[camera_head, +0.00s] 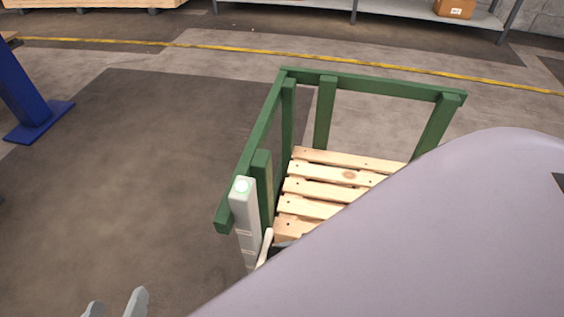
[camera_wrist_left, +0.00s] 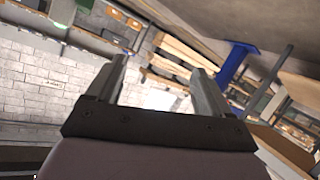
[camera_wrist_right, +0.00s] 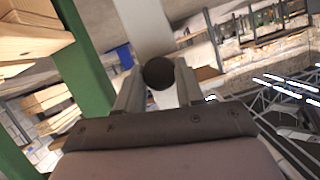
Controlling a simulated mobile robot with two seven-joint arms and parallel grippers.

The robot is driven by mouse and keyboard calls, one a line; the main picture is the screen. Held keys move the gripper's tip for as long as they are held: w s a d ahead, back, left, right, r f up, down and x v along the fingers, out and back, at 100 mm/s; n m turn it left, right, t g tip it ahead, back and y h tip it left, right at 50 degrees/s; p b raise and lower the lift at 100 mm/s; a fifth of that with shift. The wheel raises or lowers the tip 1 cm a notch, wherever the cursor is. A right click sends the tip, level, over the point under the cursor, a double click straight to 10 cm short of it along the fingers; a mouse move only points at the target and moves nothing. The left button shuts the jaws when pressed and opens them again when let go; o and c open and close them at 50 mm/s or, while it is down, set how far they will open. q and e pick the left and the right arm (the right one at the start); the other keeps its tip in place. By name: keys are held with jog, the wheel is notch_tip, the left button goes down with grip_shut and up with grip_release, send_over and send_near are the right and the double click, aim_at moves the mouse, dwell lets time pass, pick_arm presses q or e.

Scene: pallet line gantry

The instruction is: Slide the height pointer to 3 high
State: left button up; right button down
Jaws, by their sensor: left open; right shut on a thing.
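A pale upright post (camera_head: 247,228) with tick lines down its face and a green-lit round top stands at the front left corner of the green frame. In the right wrist view a dark round knob (camera_wrist_right: 158,73) sits between the fingers of my right gripper (camera_wrist_right: 158,88), which is shut on it, in front of the pale post (camera_wrist_right: 145,25). In the head view my large arm link hides this gripper, the knob and the pointer's reading. My left gripper (camera_head: 115,304) is open and empty at the bottom left; its spread fingers also show in the left wrist view (camera_wrist_left: 160,88).
The green frame (camera_head: 375,84) surrounds a wooden slatted pallet (camera_head: 325,190). A blue post with a foot (camera_head: 38,120) stands at the left. A shelf with a cardboard box (camera_head: 455,8) is at the back. The floor left of the frame is clear.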

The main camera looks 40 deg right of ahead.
notch_tip(320, 180, up, 2)
jog(key=shift+r+p, duration=0.25)
jog(key=shift+p, duration=0.5)
pick_arm(q)
jog(key=shift+s+a+r+y, duration=0.15)
jog(key=shift+s+a+y, duration=0.05)
jog(key=shift+a+y, duration=0.3)
jog(key=shift+s+a+r+y, duration=0.15)
jog(key=shift+a+y, duration=0.25)
jog(key=shift+a, duration=0.15)
pick_arm(e)
jog(key=shift+r, duration=0.25)
jog(key=c, duration=0.7)
grip_release()
pick_arm(q)
jog(key=a+p, duration=0.1)
jog(key=s+a+m+y+p, duration=0.1)
jog(key=p, duration=0.1)
jog(key=shift+r, duration=0.1)
pick_arm(e)
jog(key=v, duration=0.7)
